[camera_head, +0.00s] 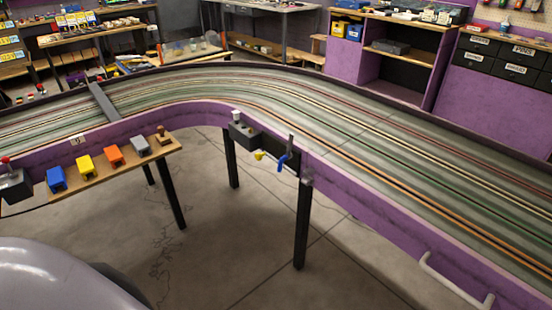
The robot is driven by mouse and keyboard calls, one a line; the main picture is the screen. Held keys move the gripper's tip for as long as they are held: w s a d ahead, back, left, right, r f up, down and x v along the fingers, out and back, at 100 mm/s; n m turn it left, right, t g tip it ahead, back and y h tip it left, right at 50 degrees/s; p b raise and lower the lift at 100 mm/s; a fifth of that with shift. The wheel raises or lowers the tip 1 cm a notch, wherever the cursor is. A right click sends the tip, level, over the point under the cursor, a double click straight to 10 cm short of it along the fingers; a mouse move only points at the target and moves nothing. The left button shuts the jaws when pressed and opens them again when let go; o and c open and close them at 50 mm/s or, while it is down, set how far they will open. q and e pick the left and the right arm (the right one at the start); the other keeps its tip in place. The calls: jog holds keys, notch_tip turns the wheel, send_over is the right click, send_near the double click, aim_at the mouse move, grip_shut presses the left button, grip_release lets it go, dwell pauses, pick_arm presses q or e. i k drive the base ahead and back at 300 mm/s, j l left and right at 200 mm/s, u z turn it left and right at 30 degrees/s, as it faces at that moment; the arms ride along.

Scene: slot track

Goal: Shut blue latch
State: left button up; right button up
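The blue latch (284,162) is on the inner purple side of the slot track, near the middle of the picture. Its blue handle hangs at a slant beside a dark upright metal piece (291,144). The latch is too small to tell how its parts engage. Neither of my grippers is in view.
A dark box with a white knob (243,133) and a small yellow piece (259,155) are just left of the latch. A wooden shelf (126,170) holds several coloured blocks further left. A black table leg (302,225) stands below the latch. The floor (235,245) in front is open.

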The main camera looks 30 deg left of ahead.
aim_at(288, 155)
jog(key=i+j, duration=0.25)
jog(key=j, duration=0.15)
jog(key=i+j, duration=0.5)
jog(key=j, duration=0.25)
